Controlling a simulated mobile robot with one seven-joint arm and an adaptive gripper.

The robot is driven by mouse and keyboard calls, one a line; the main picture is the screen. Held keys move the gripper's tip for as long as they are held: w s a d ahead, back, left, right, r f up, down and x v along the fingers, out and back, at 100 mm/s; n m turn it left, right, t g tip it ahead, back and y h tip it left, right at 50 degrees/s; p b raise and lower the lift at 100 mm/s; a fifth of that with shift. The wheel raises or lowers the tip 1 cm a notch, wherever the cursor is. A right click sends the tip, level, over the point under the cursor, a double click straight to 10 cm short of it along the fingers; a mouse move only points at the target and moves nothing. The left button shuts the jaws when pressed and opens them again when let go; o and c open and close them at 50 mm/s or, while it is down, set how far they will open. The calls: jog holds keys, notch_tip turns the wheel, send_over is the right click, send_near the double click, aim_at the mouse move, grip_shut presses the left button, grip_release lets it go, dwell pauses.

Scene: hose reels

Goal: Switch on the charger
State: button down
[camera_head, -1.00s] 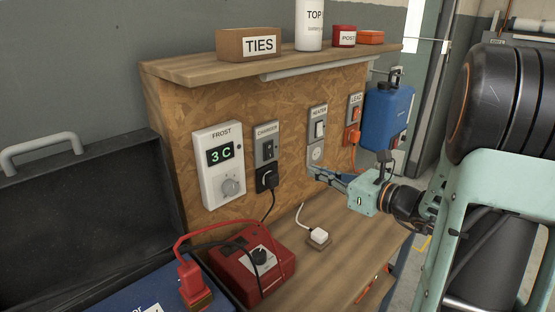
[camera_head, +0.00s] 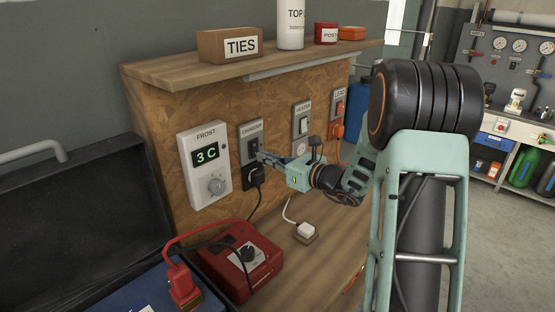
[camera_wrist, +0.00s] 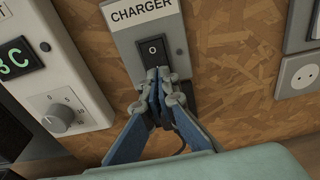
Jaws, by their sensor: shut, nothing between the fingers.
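The charger switch plate (camera_head: 249,133) is grey with a CHARGER label and is fixed to the chipboard panel. Its dark rocker switch (camera_wrist: 152,50) shows a white 0 mark at the top in the wrist view. My gripper (camera_head: 262,156) is shut and empty, with its fingertips at the lower part of the rocker. In the wrist view my fingertips (camera_wrist: 159,75) cover the rocker's lower half; I cannot tell whether they touch it. A black plug (camera_head: 256,174) sits in the socket below the switch, partly hidden by my fingers in the wrist view.
The frost thermostat (camera_head: 206,165), reading 3 C, is close on the left. The heater switch (camera_head: 303,125) and lead switch (camera_head: 338,108) are to the right. A shelf (camera_head: 240,67) overhangs above. A red charger box (camera_head: 240,262) and white plug (camera_head: 305,231) are below.

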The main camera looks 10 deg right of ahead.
jog(key=shift+w+a, duration=0.3)
jog(key=shift+w, duration=0.1)
jog(key=shift+f+b, duration=0.2)
jog(key=shift+b, duration=0.25)
jog(key=shift+w+a+t+y+b, duration=0.15)
jog(key=shift+w+t+y+b, duration=0.15)
jog(key=shift+b, duration=0.85)
jog(key=shift+s, duration=0.1)
